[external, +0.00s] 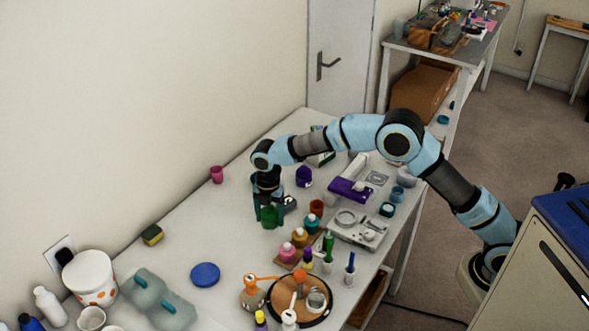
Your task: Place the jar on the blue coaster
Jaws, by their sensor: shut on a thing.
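The blue coaster (205,274) is a flat round disc lying bare on the table in the external view, left of the round wooden tray. My gripper (269,212) points down over the middle of the table, behind and to the right of the coaster. It is shut on a dark green jar (269,218), which looks upright. The fingers hide part of the jar, and I cannot tell whether its base touches the table.
Coloured bottles (300,238) stand right of the jar. A round wooden tray (274,308) holding a glass is in front. A teal lumpy object (147,288), a white spotted tub (88,272) and a sponge (152,235) lie left. The table between jar and coaster looks clear.

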